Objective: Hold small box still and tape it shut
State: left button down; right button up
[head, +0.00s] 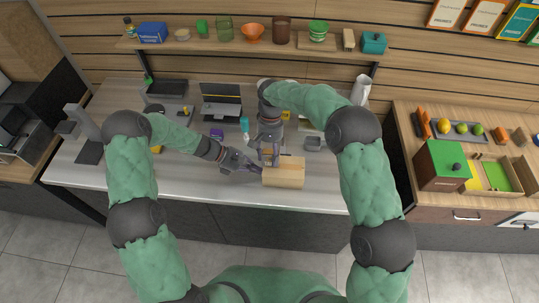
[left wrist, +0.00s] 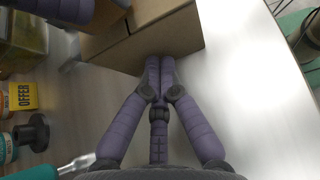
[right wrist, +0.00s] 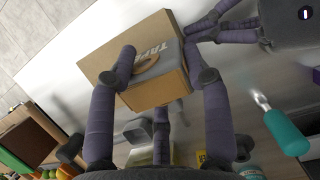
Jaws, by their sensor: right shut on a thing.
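The small cardboard box (head: 285,178) sits near the counter's front edge; it also shows in the left wrist view (left wrist: 150,42) and the right wrist view (right wrist: 105,62). My left gripper (head: 257,168) is at its left side. In the left wrist view its fingertips (left wrist: 160,62) are together, against or very near the box wall, with nothing between them. My right gripper (head: 270,160) is over the box from behind. In the right wrist view its fingers (right wrist: 160,52) are shut on a grey tape dispenser (right wrist: 158,64) with a tan roll, at the box top. Whether tape sticks to the box cannot be told.
A laptop-like device (head: 221,100) stands farther back. The counter (head: 200,188) is clear at the front left.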

dwell(0.4)
jog(key=shift+r, duration=2.5)
pick_arm(q)
jog(key=shift+a, duration=3)
jog(key=v, duration=1.2)
